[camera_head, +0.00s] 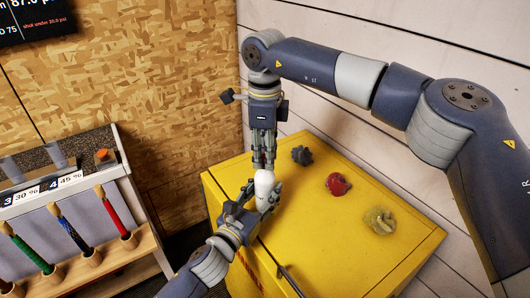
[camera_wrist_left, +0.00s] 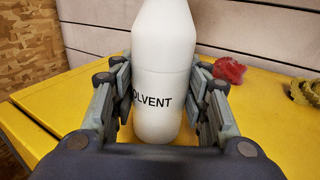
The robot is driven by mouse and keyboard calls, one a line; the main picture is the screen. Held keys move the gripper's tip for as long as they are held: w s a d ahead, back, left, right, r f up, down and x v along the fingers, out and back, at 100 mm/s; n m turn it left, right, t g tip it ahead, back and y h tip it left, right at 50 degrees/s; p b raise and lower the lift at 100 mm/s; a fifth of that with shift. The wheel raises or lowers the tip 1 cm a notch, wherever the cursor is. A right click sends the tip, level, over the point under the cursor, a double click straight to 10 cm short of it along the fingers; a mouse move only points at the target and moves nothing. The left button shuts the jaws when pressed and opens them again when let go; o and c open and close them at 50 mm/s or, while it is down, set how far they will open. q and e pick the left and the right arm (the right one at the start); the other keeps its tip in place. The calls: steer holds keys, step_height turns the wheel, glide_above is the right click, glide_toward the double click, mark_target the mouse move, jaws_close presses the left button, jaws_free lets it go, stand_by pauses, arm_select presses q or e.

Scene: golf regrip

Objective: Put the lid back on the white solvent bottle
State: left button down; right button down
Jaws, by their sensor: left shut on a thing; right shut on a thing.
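The white solvent bottle (camera_head: 264,184) stands upright over the near part of the yellow cabinet top. My left gripper (camera_head: 262,198) is shut around its body. In the left wrist view the bottle (camera_wrist_left: 165,70) sits between both fingers, its "SOLVENT" print partly showing and its top cut off by the frame. My right gripper (camera_head: 264,163) points straight down, directly above the bottle's top, with its fingers close together. The lid is hidden between those fingers or too small to make out. Whether it touches the bottle's neck I cannot tell.
A dark lump (camera_head: 302,155), a red lump (camera_head: 338,184) and a yellowish coil (camera_head: 380,221) lie on the yellow cabinet top (camera_head: 335,245), right of the bottle. A rack with several coloured grips (camera_head: 70,232) stands at left. The cabinet's right front area is clear.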

steer(key=m, duration=1.2)
steer(key=shift+m, duration=0.4)
steer(key=c, duration=1.4)
jaws_free()
steer(key=shift+o, duration=0.2)
steer(key=shift+r, duration=0.1)
steer(key=shift+r, duration=2.15)
steer(key=shift+c, duration=0.3)
steer(key=n, duration=0.2)
steer(key=r+n, duration=0.1)
steer(key=n, duration=0.3)
steer(key=shift+r, duration=0.4)
steer(key=n, duration=0.2)
steer(key=r+n, duration=0.1)
steer(key=n, duration=0.3)
steer(key=shift+r, duration=0.35)
